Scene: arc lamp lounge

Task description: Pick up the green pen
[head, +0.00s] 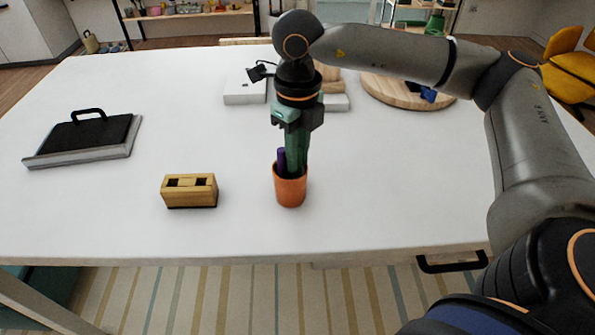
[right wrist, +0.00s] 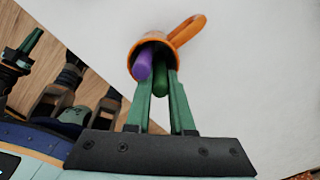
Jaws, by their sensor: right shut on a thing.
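A small terracotta cup (head: 290,189) stands upright on the white table. It holds a purple pen (head: 281,160) and a green pen. In the right wrist view the green pen (right wrist: 162,76) lies between the fingers, with the purple pen (right wrist: 142,66) beside it toward the left finger. The cup's orange rim and handle (right wrist: 188,29) show there too. My right gripper (head: 296,165) points down into the cup and is shut on the green pen; in the head view its green fingers largely hide that pen. My left gripper is not in the head view.
A wooden block with slots (head: 189,191) stands left of the cup. A black and grey handled thing (head: 84,140) lies farther left. White boxes (head: 245,90) and a round wooden board (head: 390,92) are at the back. The table's front is mostly clear.

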